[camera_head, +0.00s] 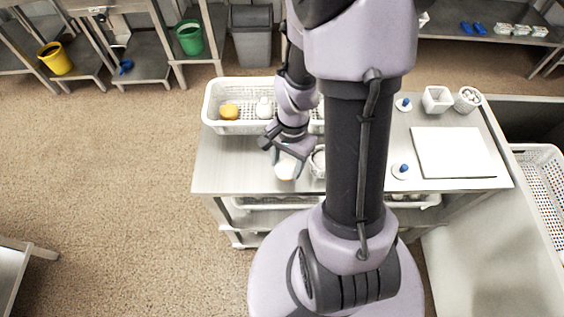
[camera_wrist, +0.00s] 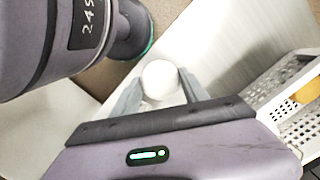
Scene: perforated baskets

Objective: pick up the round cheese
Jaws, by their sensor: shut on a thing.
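The round cheese (camera_wrist: 160,78), a smooth white ball-like piece, sits between the two fingers of my gripper (camera_wrist: 160,92) in the wrist view. My gripper is shut on it, a finger at each side. In the head view my gripper (camera_head: 284,156) points down over the front of the table, and the white cheese (camera_head: 286,171) shows below the fingers. I cannot tell whether it touches the table top.
A white perforated basket (camera_head: 236,127) behind my gripper holds a yellow-orange item (camera_head: 229,111) and a white item (camera_head: 264,109). A white container (camera_head: 319,163) stands close to the right of my gripper. The table's left part (camera_head: 222,165) is clear. A white board (camera_head: 453,152) lies at right.

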